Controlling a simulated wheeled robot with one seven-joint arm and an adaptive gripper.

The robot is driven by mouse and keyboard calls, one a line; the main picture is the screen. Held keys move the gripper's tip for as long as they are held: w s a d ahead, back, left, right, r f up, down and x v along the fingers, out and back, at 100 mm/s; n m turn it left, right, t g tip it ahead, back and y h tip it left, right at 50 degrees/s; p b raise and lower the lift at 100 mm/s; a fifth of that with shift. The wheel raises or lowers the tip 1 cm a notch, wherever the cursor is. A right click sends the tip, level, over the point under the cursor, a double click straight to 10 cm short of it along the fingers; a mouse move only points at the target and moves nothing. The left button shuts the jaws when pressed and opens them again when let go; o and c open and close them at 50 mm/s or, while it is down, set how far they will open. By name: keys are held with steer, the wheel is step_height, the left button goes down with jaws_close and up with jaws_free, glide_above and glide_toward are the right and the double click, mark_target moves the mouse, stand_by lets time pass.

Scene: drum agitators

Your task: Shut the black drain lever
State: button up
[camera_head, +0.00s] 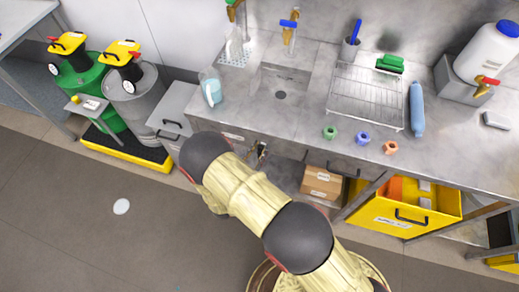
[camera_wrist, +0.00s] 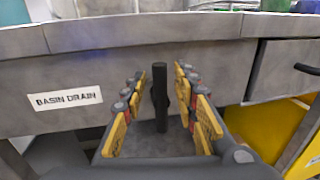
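The black drain lever (camera_wrist: 160,90) stands upright in the wrist view, in front of the grey bench front. The white label reading BASIN DRAIN (camera_wrist: 65,98) is on the bench front to its left. My gripper (camera_wrist: 158,78) is open, with its yellow-padded fingers on either side of the lever. Gaps show between the lever and both fingers. In the head view, part of my gripper (camera_head: 261,149) shows at the front of the bench below the sink basin (camera_head: 284,84). My arm hides much of that area, and I cannot make out the lever there.
A yellow bin (camera_head: 405,212) and cardboard boxes (camera_head: 321,183) are under the bench. Green, blue and orange rings lie near the counter's front edge, beside a wire rack (camera_head: 368,96). Two drums stand at the left on a yellow-edged pallet (camera_head: 125,153).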

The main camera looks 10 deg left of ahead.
steer(key=c, duration=0.3)
steer(key=c, duration=0.4)
jaws_close()
